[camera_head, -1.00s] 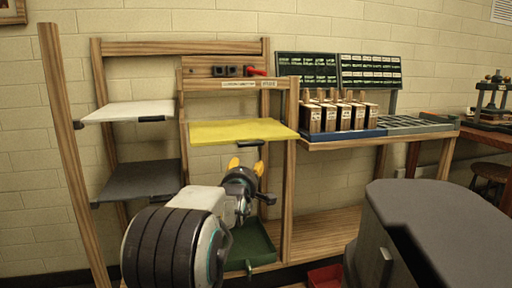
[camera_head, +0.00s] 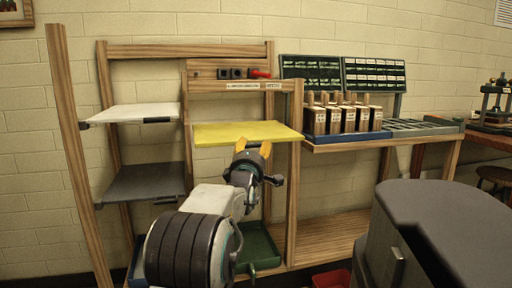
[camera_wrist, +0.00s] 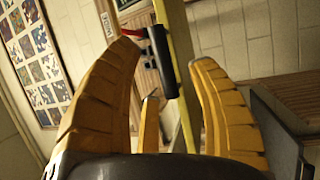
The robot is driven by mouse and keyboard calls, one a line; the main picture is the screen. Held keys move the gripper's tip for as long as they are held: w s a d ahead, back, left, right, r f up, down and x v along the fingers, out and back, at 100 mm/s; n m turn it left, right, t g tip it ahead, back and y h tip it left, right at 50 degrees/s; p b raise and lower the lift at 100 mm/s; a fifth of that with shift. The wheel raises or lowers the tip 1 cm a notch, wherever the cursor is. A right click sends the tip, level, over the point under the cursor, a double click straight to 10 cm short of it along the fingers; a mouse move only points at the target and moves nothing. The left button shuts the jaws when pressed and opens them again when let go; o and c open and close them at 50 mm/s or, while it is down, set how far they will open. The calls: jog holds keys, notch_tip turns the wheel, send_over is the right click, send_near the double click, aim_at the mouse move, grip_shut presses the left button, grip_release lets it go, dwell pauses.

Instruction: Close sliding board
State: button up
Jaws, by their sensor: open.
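A yellow sliding board (camera_head: 240,131) lies flat and juts out of the wooden rack. In the wrist view the board shows edge-on as a yellow strip (camera_wrist: 179,30), with a black bar handle (camera_wrist: 162,62) at its edge. My gripper (camera_head: 252,147) is just below the board's front edge and hides the handle in the head view. In the wrist view my gripper (camera_wrist: 168,62) has its yellow fingers spread wide. The handle and board edge lie between and beyond the fingertips; I cannot tell whether they touch.
A white board (camera_head: 133,113) and a grey board (camera_head: 146,182) jut out at the left, between wooden posts (camera_head: 75,140). A green tray (camera_head: 262,247) is low below my arm.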

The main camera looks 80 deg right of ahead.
aim_at(255, 145)
jog(key=shift+d+r, duration=0.15)
jog(key=shift+d, duration=0.8)
jog(key=shift+d+r, duration=0.15)
jog(key=shift+d, duration=0.75)
jog(key=shift+c, duration=0.5)
grip_shut()
